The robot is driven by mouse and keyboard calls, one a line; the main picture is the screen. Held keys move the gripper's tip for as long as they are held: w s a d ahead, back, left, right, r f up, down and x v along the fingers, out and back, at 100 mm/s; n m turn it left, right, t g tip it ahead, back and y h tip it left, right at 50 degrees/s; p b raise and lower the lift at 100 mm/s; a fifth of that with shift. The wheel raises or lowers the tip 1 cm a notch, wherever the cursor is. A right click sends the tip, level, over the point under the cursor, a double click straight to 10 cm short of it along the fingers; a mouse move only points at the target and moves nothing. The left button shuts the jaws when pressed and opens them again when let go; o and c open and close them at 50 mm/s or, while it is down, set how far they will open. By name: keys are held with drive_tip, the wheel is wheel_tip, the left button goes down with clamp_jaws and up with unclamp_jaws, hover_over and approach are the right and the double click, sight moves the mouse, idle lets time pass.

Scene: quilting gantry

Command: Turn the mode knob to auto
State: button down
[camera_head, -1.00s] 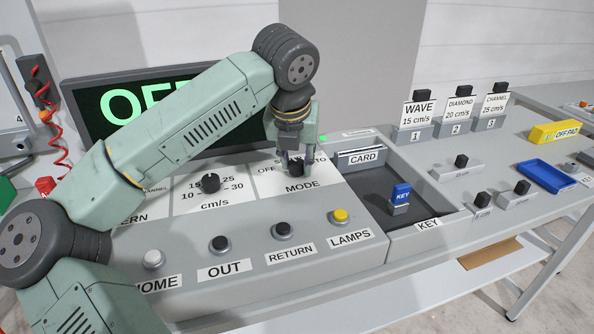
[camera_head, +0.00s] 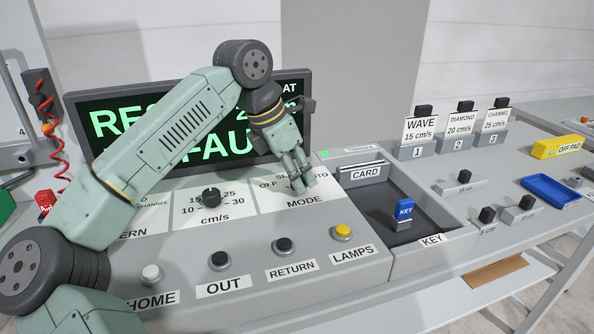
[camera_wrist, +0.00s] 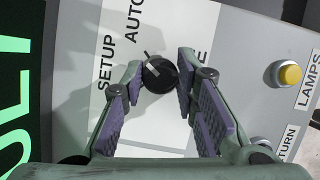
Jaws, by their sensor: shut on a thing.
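The mode knob (camera_wrist: 161,76) is black and round with a white pointer line. In the wrist view it sits between the fingertips of my gripper (camera_wrist: 160,71), which is shut on it. The pointer line slants to the upper left, between the printed words SETUP (camera_wrist: 105,62) and AUTO (camera_wrist: 134,20). In the head view my gripper (camera_head: 302,187) reaches down, tilted, onto the MODE panel (camera_head: 306,202); its fingers hide most of the knob there. The OFF mark shows at the left of that panel.
The screen (camera_head: 100,151) behind my arm shows green text, partly covered. A speed knob (camera_head: 211,195) is left of the mode panel. In front is a row of buttons, including the yellow LAMPS button (camera_head: 343,231). A blue key (camera_head: 404,209) stands in the tray to the right.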

drive_tip(key=shift+m+g, duration=0.4)
drive_tip(key=shift+m, duration=0.7)
drive_tip(key=shift+p, duration=0.3)
drive_tip(key=c, duration=1.3)
unclamp_jaws()
drive_tip(key=v, duration=1.2)
drive_tip(key=shift+a, duration=0.15)
